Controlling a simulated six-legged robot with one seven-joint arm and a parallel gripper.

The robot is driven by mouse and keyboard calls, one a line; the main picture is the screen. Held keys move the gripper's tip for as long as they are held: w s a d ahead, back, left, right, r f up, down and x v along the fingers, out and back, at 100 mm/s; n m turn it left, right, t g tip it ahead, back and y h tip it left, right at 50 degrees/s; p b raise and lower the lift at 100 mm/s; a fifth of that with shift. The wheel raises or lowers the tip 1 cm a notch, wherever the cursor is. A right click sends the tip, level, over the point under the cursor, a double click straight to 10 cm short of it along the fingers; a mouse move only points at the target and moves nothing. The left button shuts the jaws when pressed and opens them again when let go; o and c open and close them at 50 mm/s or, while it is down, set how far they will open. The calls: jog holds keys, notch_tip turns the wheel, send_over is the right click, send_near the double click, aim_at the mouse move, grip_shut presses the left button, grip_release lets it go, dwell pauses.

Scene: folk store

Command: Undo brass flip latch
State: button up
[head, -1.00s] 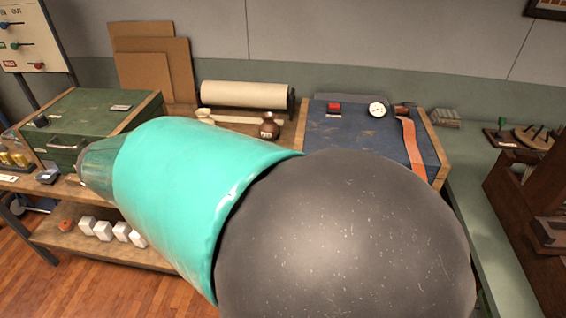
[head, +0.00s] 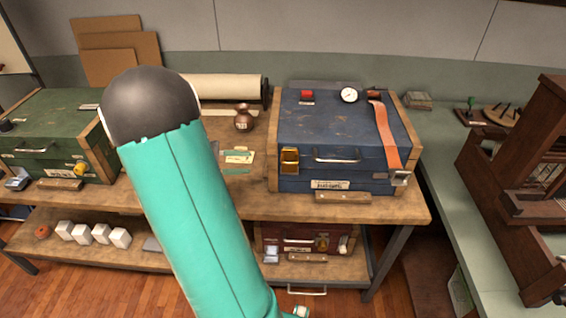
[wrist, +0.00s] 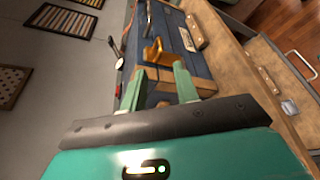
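The blue case (head: 340,125) stands shut on the wooden bench. The brass flip latch (head: 289,160) is on the left of its front face; it shows golden in the wrist view (wrist: 156,52), and I cannot tell exactly how its flap sits. My gripper (wrist: 160,72) is open and empty, with its two green fingers pointing at the latch. In the head view my gripper (head: 248,163) is just left of the case, with the fingertips short of the latch. My own arm hides part of the bench.
An orange strap (head: 387,135) runs over the case's right side. A gauge (head: 348,95) and red block (head: 307,96) sit at its back. A copper jug (head: 243,117) and paper roll (head: 225,88) stand behind my gripper. A green case (head: 60,145) is left.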

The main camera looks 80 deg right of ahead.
aim_at(284, 163)
jog(key=x, duration=1.2)
jog(key=shift+s+d, duration=0.15)
grip_shut()
